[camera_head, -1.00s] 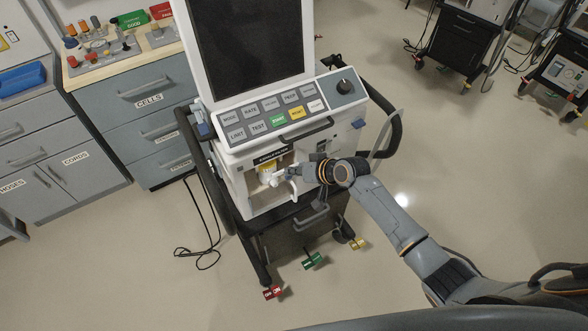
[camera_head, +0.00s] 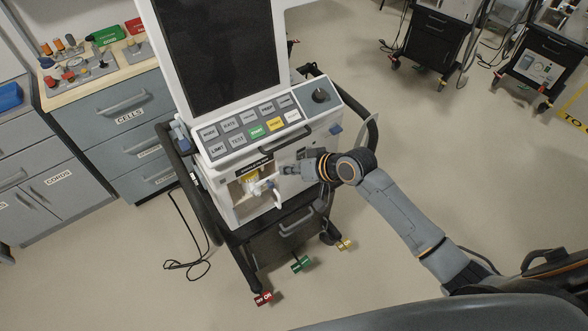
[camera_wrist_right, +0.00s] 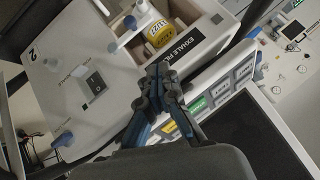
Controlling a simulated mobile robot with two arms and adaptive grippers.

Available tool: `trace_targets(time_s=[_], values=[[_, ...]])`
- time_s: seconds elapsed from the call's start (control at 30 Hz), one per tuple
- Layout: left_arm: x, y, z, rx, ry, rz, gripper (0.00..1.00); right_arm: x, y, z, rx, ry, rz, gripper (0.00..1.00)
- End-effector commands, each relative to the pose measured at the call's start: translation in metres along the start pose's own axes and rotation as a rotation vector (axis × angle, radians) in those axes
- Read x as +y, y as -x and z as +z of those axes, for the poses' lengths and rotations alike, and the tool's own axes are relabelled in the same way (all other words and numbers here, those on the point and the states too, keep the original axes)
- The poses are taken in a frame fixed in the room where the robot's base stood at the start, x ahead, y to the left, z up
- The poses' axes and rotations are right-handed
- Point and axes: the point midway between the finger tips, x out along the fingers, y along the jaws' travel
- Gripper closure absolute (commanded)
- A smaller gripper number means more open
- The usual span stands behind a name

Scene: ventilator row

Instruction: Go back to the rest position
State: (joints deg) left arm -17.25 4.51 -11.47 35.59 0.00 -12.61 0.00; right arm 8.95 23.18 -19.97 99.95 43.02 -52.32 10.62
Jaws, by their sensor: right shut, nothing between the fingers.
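My right gripper (camera_head: 290,169) is in front of the ventilator (camera_head: 240,165), just right of its open filter compartment (camera_head: 250,207). In the wrist view the right gripper (camera_wrist_right: 157,82) has its fingers together with nothing between them. A white filter part with a yellow band (camera_head: 250,183) sits in the compartment. In the wrist view the yellow-banded part (camera_wrist_right: 158,35) stands beyond the fingertips, apart from them, next to the "EXHALE FILTER" label (camera_wrist_right: 183,62). My left gripper is not in view.
The ventilator stands on a dark wheeled cart (camera_head: 285,232) with red, green and yellow pedal tags at its feet. Drawer cabinets (camera_head: 120,125) stand at the left, with a loose cable (camera_head: 190,240) on the floor. Other carts (camera_head: 440,40) stand at the back right.

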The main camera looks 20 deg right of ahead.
Motion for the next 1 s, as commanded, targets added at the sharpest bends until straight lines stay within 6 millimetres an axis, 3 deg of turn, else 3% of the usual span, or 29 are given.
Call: trace_targets(time_s=[0.3, 0.47, 0.57, 0.67, 0.77, 0.9, 1.0], values=[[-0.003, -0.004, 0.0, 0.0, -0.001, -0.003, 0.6, -0.004, 0.025, 0.001, -0.001, -0.001, 0.0, 1.0], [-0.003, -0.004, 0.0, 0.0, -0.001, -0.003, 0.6, -0.003, 0.025, 0.002, -0.002, -0.002, 0.002, 1.0], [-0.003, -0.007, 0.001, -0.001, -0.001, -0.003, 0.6, 0.009, 0.016, 0.012, -0.008, -0.017, 0.023, 1.0], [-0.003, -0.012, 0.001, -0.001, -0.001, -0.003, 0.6, 0.041, -0.005, 0.04, -0.022, -0.046, 0.08, 1.0], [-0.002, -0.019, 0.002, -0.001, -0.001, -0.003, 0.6, 0.085, -0.03, 0.09, -0.052, -0.075, 0.167, 1.0], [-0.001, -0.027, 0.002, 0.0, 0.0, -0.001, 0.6, 0.142, -0.056, 0.179, -0.118, -0.09, 0.29, 1.0], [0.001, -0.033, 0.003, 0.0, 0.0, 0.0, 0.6, 0.172, -0.065, 0.248, -0.179, -0.082, 0.363, 1.0]])
